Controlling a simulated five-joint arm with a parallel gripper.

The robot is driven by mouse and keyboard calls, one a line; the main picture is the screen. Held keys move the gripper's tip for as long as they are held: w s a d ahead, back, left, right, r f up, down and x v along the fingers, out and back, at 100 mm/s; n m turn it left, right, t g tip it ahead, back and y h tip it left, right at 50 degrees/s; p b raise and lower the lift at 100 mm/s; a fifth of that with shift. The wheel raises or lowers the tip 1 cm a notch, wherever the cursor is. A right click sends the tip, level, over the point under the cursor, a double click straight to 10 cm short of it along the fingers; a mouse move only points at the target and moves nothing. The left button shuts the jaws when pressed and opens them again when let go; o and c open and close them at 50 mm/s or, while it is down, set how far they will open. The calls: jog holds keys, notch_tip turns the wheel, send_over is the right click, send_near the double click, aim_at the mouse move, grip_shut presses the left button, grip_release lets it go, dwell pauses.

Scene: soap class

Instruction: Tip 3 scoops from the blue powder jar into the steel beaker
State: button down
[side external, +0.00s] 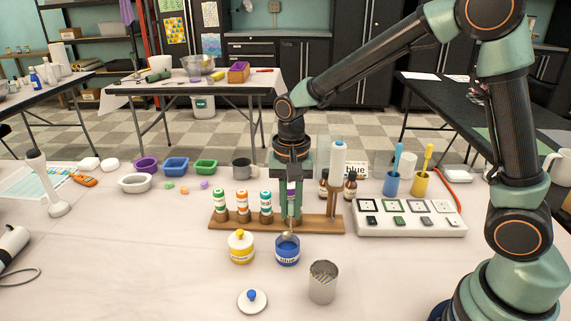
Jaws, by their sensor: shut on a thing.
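The blue powder jar (288,256) stands open on the table, in front of the wooden rack, with a blue label. Its white lid with a blue knob (252,301) lies on the table nearer the camera. The steel beaker (322,287) stands upright to the right of the lid, its mouth open; I cannot tell what is inside. My gripper (290,200) points down above the blue jar and is shut on a thin metal scoop (289,227). The scoop's low end is at the jar's mouth; I cannot tell whether it touches powder or carries any.
A yellow jar with its lid on (241,249) stands left of the blue jar. A wooden rack (230,223) with several capped vials is behind. The table's front left is mostly clear.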

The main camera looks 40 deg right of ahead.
jog(key=shift+f, duration=2.85)
jog(key=shift+r, duration=0.15)
jog(key=shift+r, duration=4.45)
jog(key=shift+s, duration=0.1)
jog(key=r, duration=0.2)
send_over(330, 267)
jog(key=s+a, duration=0.1)
jog(key=a, duration=0.1)
jog(key=shift+f, duration=5.2)
jog(key=shift+s+f, duration=0.15)
jog(key=shift+f, duration=0.45)
